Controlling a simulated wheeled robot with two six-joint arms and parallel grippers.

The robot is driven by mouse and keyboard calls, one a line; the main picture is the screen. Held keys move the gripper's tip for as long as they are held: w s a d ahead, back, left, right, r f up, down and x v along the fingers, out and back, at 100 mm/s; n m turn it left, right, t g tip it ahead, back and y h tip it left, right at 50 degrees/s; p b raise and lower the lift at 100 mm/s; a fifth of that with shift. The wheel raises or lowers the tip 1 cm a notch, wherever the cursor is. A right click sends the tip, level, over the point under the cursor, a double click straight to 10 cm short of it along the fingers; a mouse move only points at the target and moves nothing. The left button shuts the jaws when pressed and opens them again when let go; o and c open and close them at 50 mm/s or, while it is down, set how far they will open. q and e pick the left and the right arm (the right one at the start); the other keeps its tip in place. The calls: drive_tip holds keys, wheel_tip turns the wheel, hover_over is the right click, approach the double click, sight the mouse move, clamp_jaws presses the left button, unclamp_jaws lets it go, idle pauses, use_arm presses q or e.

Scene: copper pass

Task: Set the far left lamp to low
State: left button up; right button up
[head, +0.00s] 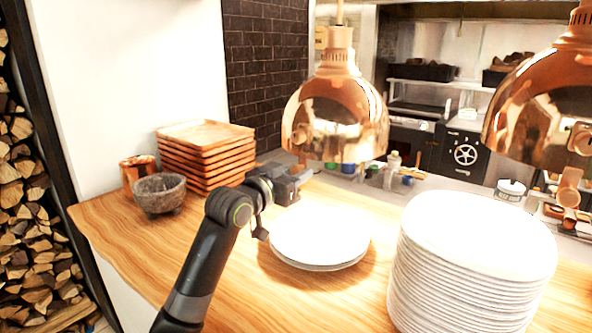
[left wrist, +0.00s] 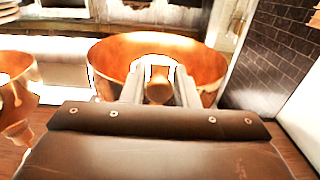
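The copper dome lamp (head: 335,115) hangs at the left of the pair in the head view. Its shade fills the upper middle of the left wrist view (left wrist: 105,55). My left gripper (head: 300,178) is at the lower left of this shade in the head view. In the left wrist view, its two pale fingers (left wrist: 160,86) stand on either side of a round copper knob (left wrist: 158,90) in front of the shade. Whether they press on the knob is unclear. My right gripper is not in view.
A second copper lamp (head: 545,105) hangs at the right. Below are a low plate stack (head: 318,245) and a tall one (head: 470,250). Wooden trays (head: 207,150), a stone bowl (head: 159,193) and a copper cup (head: 135,176) stand left on the wooden counter (head: 130,235).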

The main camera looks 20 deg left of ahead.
use_arm(q)
drive_tip(key=shift+o, duration=1.2)
drive_tip(key=shift+f, duration=0.2)
drive_tip(key=shift+o, duration=0.3)
drive_tip(key=shift+r, duration=0.15)
drive_tip(key=b+v, duration=0.3)
drive_tip(key=v, duration=1.4)
drive_tip(key=shift+s, duration=0.15)
